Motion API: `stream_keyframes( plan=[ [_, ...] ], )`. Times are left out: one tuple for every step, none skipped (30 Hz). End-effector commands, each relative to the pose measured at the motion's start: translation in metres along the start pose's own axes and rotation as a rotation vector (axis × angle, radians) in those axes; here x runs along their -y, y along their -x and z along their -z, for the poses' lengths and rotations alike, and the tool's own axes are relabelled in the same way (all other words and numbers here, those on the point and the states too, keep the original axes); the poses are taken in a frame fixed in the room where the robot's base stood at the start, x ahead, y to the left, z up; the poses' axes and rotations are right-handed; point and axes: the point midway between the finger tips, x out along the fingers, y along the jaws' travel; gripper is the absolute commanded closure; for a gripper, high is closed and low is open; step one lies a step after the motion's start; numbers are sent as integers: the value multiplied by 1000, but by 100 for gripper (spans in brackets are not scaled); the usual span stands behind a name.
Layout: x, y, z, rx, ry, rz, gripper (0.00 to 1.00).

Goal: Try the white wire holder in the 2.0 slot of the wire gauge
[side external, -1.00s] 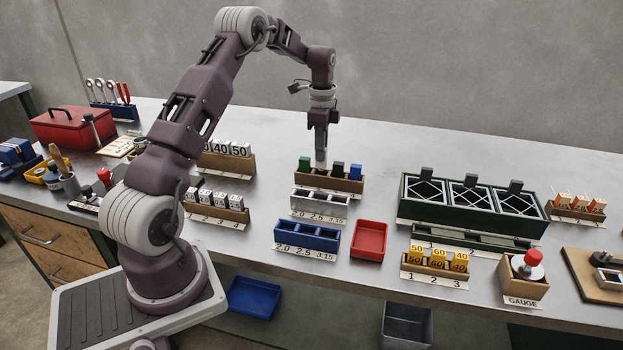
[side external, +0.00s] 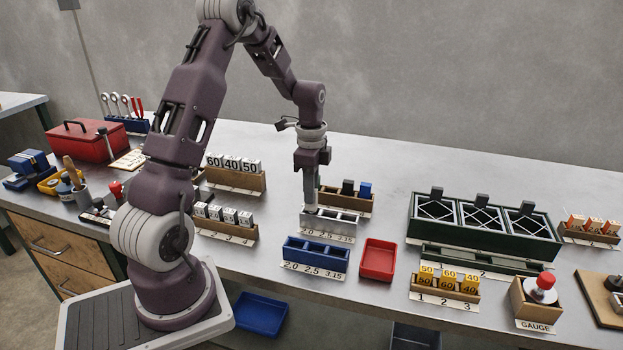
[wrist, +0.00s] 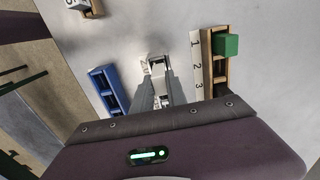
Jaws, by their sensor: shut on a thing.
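The wire gauge is the grey metal block (side external: 345,217) with slots labelled 2.0, 2.5 and 3.15, on the bench in the side external view. My gripper (side external: 310,208) points straight down at its left end, at the 2.0 slot. In the wrist view my gripper (wrist: 158,66) is shut on the white wire holder, which is mostly hidden between the fingers. I cannot tell how deep the holder sits in the slot.
A blue rack (side external: 314,252) labelled 2.0, 2.5, 3.15 stands in front of the gauge, with a red tray (side external: 378,260) to its right. Numbered block racks (side external: 236,178) stand to the left. A green sieve rack (side external: 480,246) stands at the right.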

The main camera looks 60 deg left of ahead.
Motion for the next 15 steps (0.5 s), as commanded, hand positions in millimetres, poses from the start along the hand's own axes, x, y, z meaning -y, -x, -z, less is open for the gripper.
stream_keyframes(
  plan=[
    [-1,-4,0,1,0,-3,100],
    [-1,-6,0,0,0,-3,100],
    [0,-9,0,0,0,-2,100],
    [0,-10,0,0,0,-1,100],
    [0,-11,0,0,0,0,100],
    [0,-12,0,0,0,0,100],
    [0,-12,0,0,0,0,100],
    [0,-13,0,0,0,0,100],
    [0,-13,0,0,0,0,100],
    [0,-13,0,0,0,0,100],
    [0,-13,0,0,0,0,100],
    [0,-13,0,0,0,0,100],
    [0,-13,0,0,0,0,100],
    [0,-13,0,0,0,0,100],
    [0,-13,0,0,0,0,76]
  ],
)
